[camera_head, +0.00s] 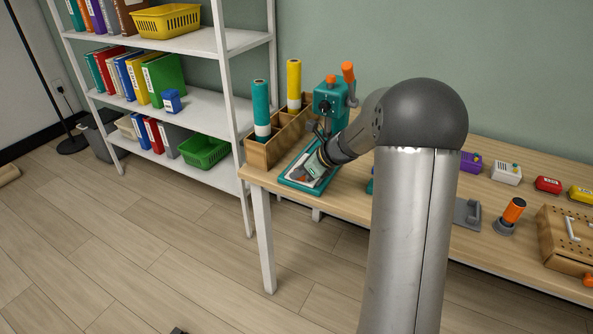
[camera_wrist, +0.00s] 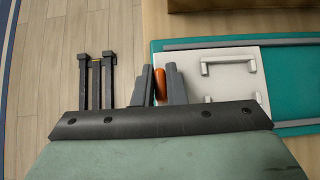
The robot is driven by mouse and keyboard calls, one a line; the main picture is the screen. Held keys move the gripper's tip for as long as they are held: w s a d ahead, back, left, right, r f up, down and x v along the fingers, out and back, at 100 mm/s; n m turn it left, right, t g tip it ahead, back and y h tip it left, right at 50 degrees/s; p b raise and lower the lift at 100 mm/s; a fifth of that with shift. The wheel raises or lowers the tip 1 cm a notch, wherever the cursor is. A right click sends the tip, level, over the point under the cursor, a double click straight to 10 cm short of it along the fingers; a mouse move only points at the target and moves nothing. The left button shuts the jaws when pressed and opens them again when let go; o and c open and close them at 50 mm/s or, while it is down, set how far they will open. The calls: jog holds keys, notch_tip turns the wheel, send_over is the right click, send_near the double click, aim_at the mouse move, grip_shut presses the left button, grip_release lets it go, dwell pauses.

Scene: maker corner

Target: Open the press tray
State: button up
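The teal press (camera_head: 331,101) with an orange-topped crank stands at the table's left end. Its teal base (camera_wrist: 295,85) has grey rails along both sides. The pale press tray (camera_wrist: 235,68) lies between the rails, with a white bracket on top, its left edge about level with the base's end. My gripper (camera_head: 314,168) is low over the tray's front end. In the wrist view my gripper (camera_wrist: 160,83) has a finger on each side of an orange handle (camera_wrist: 160,86) at the tray's end, seemingly touching it. The handle's lower part is hidden.
A wooden organizer (camera_head: 270,151) with teal and yellow rolls stands behind the base. A white shelf (camera_head: 205,101) is to the left. Small tools and boxes lie to the right on the table (camera_head: 480,255). Floor is free beyond the table's left end.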

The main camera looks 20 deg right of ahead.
jog(key=o, duration=0.4)
jog(key=shift+c, duration=0.2)
jog(key=p+v, duration=0.2)
jog(key=v, duration=1.5)
jog(key=shift+r, duration=0.2)
jog(key=shift+s, duration=0.1)
